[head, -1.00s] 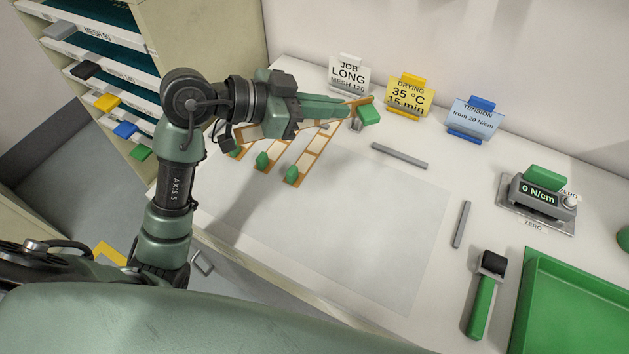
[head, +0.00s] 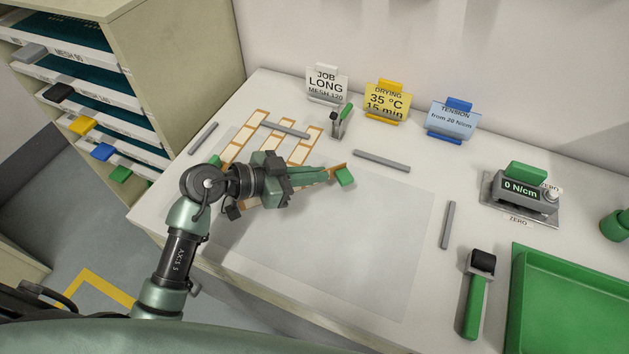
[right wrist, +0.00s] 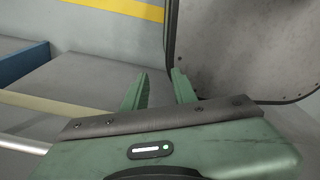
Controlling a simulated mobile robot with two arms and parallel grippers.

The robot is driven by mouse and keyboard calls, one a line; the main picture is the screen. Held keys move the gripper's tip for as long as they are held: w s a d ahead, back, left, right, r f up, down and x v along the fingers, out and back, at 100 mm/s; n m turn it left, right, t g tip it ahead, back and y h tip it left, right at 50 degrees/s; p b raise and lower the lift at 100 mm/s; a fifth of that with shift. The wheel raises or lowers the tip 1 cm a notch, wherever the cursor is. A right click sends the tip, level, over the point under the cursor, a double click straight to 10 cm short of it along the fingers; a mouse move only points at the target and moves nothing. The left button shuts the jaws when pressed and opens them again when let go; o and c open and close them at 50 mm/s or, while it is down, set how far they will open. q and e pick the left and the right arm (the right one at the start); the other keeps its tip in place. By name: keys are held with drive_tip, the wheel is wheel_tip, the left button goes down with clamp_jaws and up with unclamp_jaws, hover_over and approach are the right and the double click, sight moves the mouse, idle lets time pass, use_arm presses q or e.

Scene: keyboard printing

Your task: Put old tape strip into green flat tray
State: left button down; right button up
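My left gripper (head: 328,175) is low over the pale sheet on the table in the head view. Its fingers look closed on a short tan strip end (head: 338,168) with a green tab (head: 346,178), which I take for the old tape strip. The rest of that strip is hidden. The green flat tray (head: 514,290) stands at the right edge, cut off by the frame, its visible floor empty. My right gripper (right wrist: 160,88) shows in the right wrist view with its fingers apart and nothing between them.
Tan-edged strips with white windows (head: 302,148) lie behind my left gripper. Grey bars (head: 381,160) lie around the pale sheet (head: 375,240). A green-handled tool (head: 474,305) lies left of the tray. A tension meter (head: 521,192) and signs (head: 387,98) stand behind.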

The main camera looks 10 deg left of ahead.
use_arm(q)
drive_tip(key=shift+f, duration=1.25)
drive_tip(key=c, duration=1.7)
unclamp_jaws()
drive_tip(key=shift+f, duration=0.1)
